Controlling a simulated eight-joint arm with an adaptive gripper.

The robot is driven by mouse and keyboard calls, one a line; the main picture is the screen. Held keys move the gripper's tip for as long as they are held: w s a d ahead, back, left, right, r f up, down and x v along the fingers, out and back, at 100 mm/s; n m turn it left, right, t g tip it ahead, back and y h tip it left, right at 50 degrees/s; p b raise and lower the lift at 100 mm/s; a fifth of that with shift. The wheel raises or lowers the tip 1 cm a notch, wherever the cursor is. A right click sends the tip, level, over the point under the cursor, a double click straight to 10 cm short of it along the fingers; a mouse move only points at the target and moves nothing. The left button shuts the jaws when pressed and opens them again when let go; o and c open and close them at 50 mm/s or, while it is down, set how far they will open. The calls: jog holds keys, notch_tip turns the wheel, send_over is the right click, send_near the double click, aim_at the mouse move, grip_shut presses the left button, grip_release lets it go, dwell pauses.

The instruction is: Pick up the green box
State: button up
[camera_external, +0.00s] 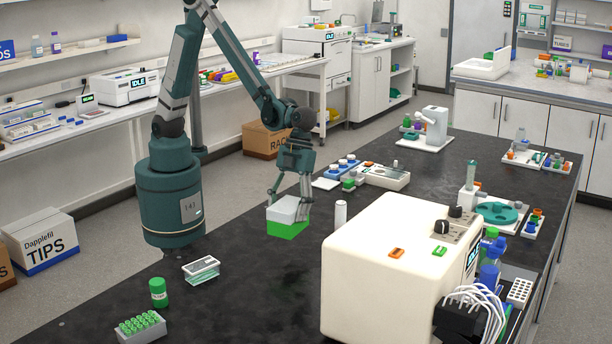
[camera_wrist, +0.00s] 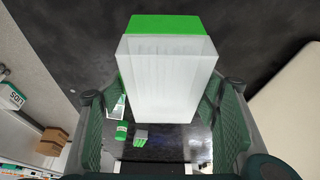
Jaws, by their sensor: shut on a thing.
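The green box (camera_external: 287,229) has a green lower part and a translucent white upper part. My gripper (camera_external: 291,196) is shut on it from above, with fingers on either side of the white part. In the external view the box is over the black bench top; I cannot tell for sure whether its base touches the bench or is slightly raised. In the wrist view the green box (camera_wrist: 167,60) fills the middle between the two green finger pads of my gripper (camera_wrist: 165,115), with its green end farthest from the wrist.
A white cylinder (camera_external: 340,215) and a large cream machine (camera_external: 390,270) stand to the right of the box. A glass-like slide box (camera_external: 201,268), a green-capped jar (camera_external: 158,292) and a rack of green tubes (camera_external: 140,328) are at the front left. The bench between is clear.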

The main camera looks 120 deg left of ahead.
jog(key=shift+r, duration=0.55)
